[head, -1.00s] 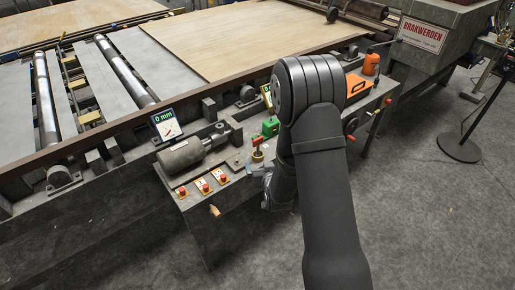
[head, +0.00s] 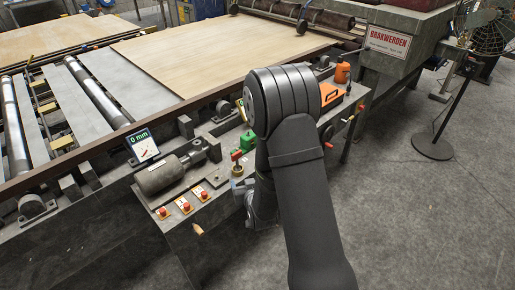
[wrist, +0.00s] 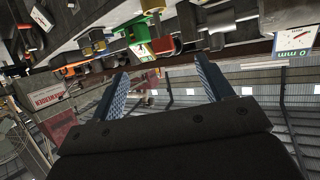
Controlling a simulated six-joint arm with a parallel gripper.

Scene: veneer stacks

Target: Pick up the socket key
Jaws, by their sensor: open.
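I cannot pick out the socket key for certain in either view. A small red-handled piece (head: 236,155) stands on a brass-coloured base at the middle of the grey machine console (head: 215,210), beside a green block (head: 248,140). The green block also shows in the wrist view (wrist: 139,32), which looks upside down. My gripper (wrist: 162,66) is open, with two blue ridged fingers apart and nothing between them. The console parts show beyond the fingertips. In the head view my arm hides most of the gripper and part of the console behind it.
A cylindrical motor (head: 160,175), a 0 mm display (head: 142,146) and red push buttons (head: 184,205) sit left of my arm. An orange item (head: 331,94) sits right of it. Rollers and a veneer sheet (head: 215,50) lie behind. The floor at right is open around a fan stand (head: 433,149).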

